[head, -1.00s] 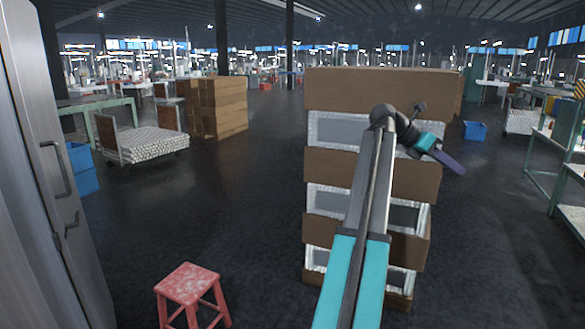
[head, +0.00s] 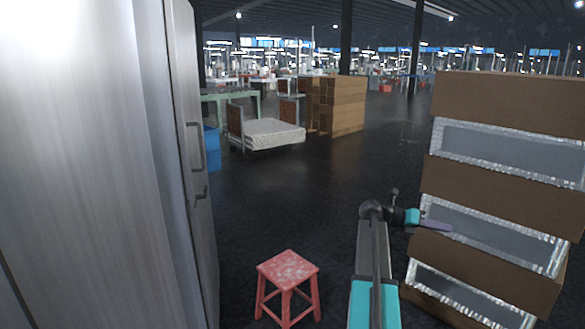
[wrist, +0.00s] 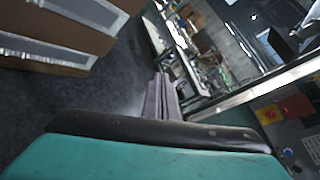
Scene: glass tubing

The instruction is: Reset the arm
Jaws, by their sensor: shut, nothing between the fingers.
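My gripper (head: 438,226) is at the end of my teal and grey arm in the head view, low and right of centre. Its purple fingers point right and overlap the stack of cardboard boxes (head: 500,105) in the picture; I cannot tell how near they are to it. In the wrist view the fingers of my gripper (wrist: 162,95) lie side by side, shut, with nothing between them. The boxes also show at the upper left of the wrist view (wrist: 60,25).
A red stool (head: 288,270) stands left of my arm. A metal cabinet (head: 100,170) fills the left side. A cart with a white load (head: 268,133) and brown boxes (head: 343,105) stand farther back. Dark open floor (head: 330,190) lies between.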

